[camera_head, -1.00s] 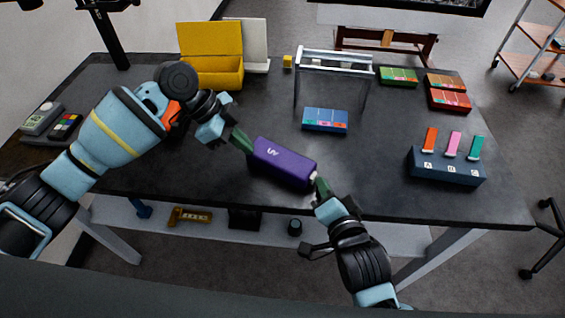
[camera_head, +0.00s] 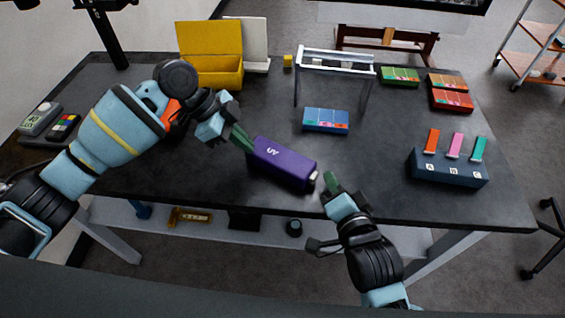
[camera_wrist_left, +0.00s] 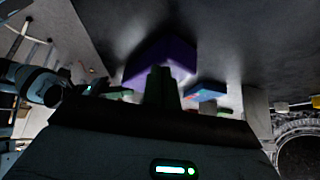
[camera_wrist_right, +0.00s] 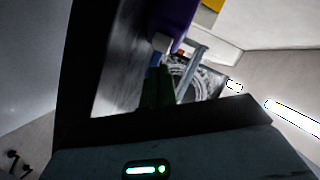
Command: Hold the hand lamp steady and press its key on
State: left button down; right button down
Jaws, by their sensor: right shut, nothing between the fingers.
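The purple hand lamp (camera_head: 284,165), marked UV, lies at a slant near the front edge of the dark table. A pale nub (camera_head: 313,175) shows at its right end; it also shows in the right wrist view (camera_wrist_right: 161,42). My left gripper (camera_head: 243,139) has its green fingers at the lamp's left end. Its fingers (camera_wrist_left: 161,86) overlap the lamp (camera_wrist_left: 165,58) in the left wrist view, so its grip cannot be told. My right gripper (camera_head: 331,180) is shut and empty, a short gap right of the nub.
A blue box (camera_head: 326,120) lies behind the lamp. A block with upright coloured tabs (camera_head: 447,168) stands at the right. A yellow open box (camera_head: 218,70) and a clear-topped stand (camera_head: 336,62) are at the back. The table between lamp and tab block is clear.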

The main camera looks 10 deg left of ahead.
jog(key=shift+s+d+f, duration=0.2)
jog(key=shift+s+d, duration=0.55)
jog(key=shift+s+d+f, duration=0.2)
jog(key=shift+s+d, duration=0.55)
jog(key=shift+d, duration=0.15)
dwell(1.2)
jog(key=shift+s+d+f, duration=0.15)
jog(key=shift+s+d, duration=0.15)
jog(key=shift+d, duration=0.45)
jog(key=shift+s+d+f, duration=0.1)
jog(key=shift+s+d, duration=0.2)
jog(key=shift+d, duration=0.4)
jog(key=shift+s+d, duration=0.4)
jog(key=shift+d, duration=0.35)
jog(key=shift+w+a, duration=0.1)
jog(key=shift+a, duration=0.05)
jog(key=shift+w+a, duration=0.6)
jog(key=shift+a, duration=0.65)
jog(key=shift+w+a, duration=0.65)
jog(key=shift+a, duration=0.65)
jog(key=shift+w+a, duration=0.6)
jog(key=shift+a, duration=0.65)
jog(key=shift+a, duration=0.1)
jog(key=shift+w+a, duration=0.25)
jog(key=shift+a, duration=0.05)
